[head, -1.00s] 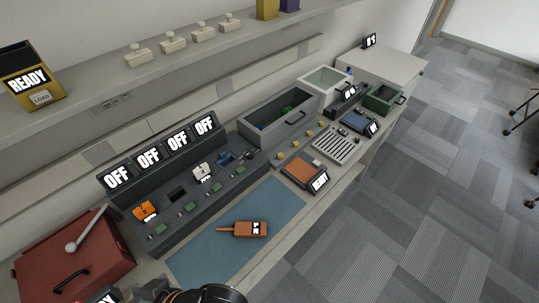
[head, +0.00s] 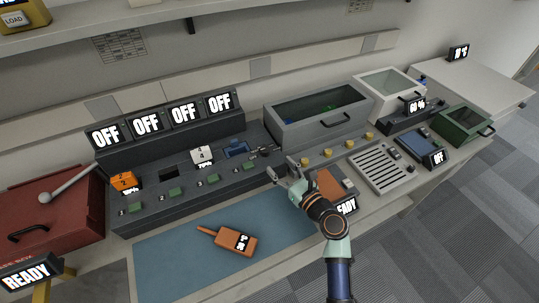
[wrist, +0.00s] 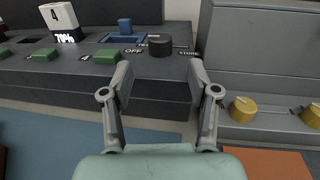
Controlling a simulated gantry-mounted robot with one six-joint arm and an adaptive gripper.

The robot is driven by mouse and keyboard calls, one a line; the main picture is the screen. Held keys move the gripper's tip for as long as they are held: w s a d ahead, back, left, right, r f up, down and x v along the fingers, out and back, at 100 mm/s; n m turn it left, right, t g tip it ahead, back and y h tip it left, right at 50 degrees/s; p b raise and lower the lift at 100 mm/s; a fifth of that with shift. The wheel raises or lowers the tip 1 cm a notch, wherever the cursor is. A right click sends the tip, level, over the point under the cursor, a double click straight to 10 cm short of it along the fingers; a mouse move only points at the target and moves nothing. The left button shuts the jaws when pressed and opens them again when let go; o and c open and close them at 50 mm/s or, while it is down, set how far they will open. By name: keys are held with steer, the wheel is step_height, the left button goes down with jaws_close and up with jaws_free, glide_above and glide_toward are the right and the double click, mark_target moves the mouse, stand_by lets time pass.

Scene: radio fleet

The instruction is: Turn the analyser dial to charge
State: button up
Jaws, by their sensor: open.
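The black dial (wrist: 160,45) stands on the dark charger console (wrist: 100,75), at its right end. White labels surround it: OFF at its left, one that seems to read TEST behind it, and STORE at its right. A charge label cannot be made out. In the head view the dial (head: 264,151) is small and its pointer is unclear. My gripper (wrist: 160,75) is open and empty, its two fingers apart on the near side of the dial, not touching it. In the head view my gripper (head: 286,168) is at the console's right front edge.
An orange radio (head: 233,241) lies on the blue mat (head: 165,265). Orange (head: 123,181) and white (head: 202,156) blocks sit in console bays below several OFF screens (head: 184,114). Yellow knobs (wrist: 243,109) and a grey bin (head: 318,125) are right of the dial. A red box (head: 45,220) stands left.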

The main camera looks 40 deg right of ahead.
mark_target(266, 154)
steer(key=w, duration=0.2)
steer(key=w+b, duration=0.1)
steer(key=w, duration=0.2)
steer(key=w+d+b, duration=0.1)
steer(key=w, duration=0.1)
steer(key=shift+w+d, duration=0.1)
steer(key=shift+w, duration=0.15)
jaws_close()
steer(key=shift+r+h+p, duration=0.3)
steer(key=shift+h+p, duration=0.2)
steer(key=shift+p, duration=0.45)
steer(key=m+h+p, duration=0.1)
steer(key=p, duration=0.1)
steer(key=m+h+p, duration=0.1)
steer(key=p, duration=0.1)
steer(key=shift+a+r+g, duration=0.2)
steer(key=shift+a+g, duration=0.1)
steer(key=shift+g, duration=0.1)
steer(key=m+h+p, duration=0.1)
steer(key=g+h+p, duration=0.1)
steer(key=h, duration=0.1)
steer(key=shift+w+f+m, duration=0.1)
steer(key=shift+f+m, duration=0.15)
steer(key=shift+m, duration=0.15)
steer(key=shift+f+m+g+h, duration=0.3)
steer(key=shift+m+g+h, duration=0.2)
